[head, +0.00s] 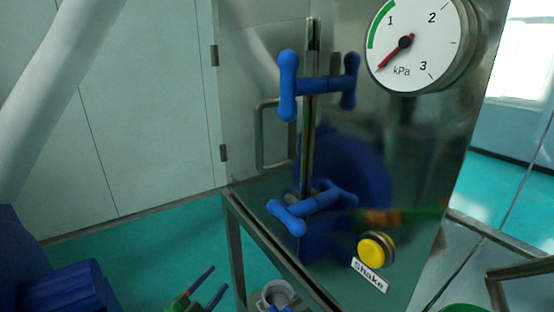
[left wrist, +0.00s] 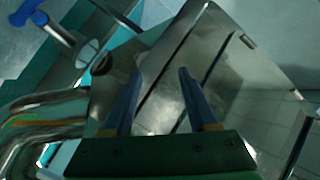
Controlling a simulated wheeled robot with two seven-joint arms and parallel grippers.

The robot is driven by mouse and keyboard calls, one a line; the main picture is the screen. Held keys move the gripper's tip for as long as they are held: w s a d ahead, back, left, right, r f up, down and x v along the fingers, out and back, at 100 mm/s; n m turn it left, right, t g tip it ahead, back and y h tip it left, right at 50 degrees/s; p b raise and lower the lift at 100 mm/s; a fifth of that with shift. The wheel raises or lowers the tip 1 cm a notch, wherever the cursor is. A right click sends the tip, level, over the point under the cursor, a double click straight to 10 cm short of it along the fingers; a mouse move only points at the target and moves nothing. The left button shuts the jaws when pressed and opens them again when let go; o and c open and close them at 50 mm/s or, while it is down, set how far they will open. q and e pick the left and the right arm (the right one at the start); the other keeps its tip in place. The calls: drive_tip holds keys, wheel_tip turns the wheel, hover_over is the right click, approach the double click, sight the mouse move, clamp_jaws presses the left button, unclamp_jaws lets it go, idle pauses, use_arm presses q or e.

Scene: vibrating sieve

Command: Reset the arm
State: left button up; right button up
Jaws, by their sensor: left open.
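My left gripper (head: 218,277) shows at the bottom of the head view, its two blue fingers apart with nothing between them. It is left of the metal cabinet and away from the blue handles. In the left wrist view the same gripper (left wrist: 160,73) is open and empty in front of a shiny metal panel (left wrist: 215,45). My right gripper does not show in the head view.
The steel cabinet (head: 400,140) carries an upper blue handle (head: 288,85), a lower blue handle (head: 288,217), a pressure gauge (head: 415,45) and a yellow button (head: 372,252) labelled "shake". A metal frame edge (head: 235,235) and a round metal cup (head: 278,293) are close to my left gripper.

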use_arm(q)
drive_tip(key=s+a+f+n+g+y, duration=0.2)
drive_tip(key=s+f+n+g+y, duration=0.15)
drive_tip(key=s+f, duration=0.65)
drive_tip(key=s+a+f+n+g+y, duration=0.25)
drive_tip(key=s+f+n, duration=0.2)
drive_tip(key=f, duration=0.95)
drive_tip(key=s+d+f+n+g, duration=0.1)
drive_tip(key=s+f+g, duration=0.2)
drive_tip(key=s, duration=0.6)
drive_tip(key=s+d+f+n+g, duration=0.1)
drive_tip(key=s+f, duration=0.3)
drive_tip(key=s, duration=0.6)
drive_tip(key=s+d+f+n+g, duration=0.1)
drive_tip(key=s+f+g, duration=0.3)
drive_tip(key=s, duration=0.6)
drive_tip(key=shift+s+f+n+g, duration=0.15)
drive_tip(key=shift+s+n+g, duration=0.05)
drive_tip(key=shift+n+g, duration=0.1)
drive_tip(key=shift+w+d, duration=0.1)
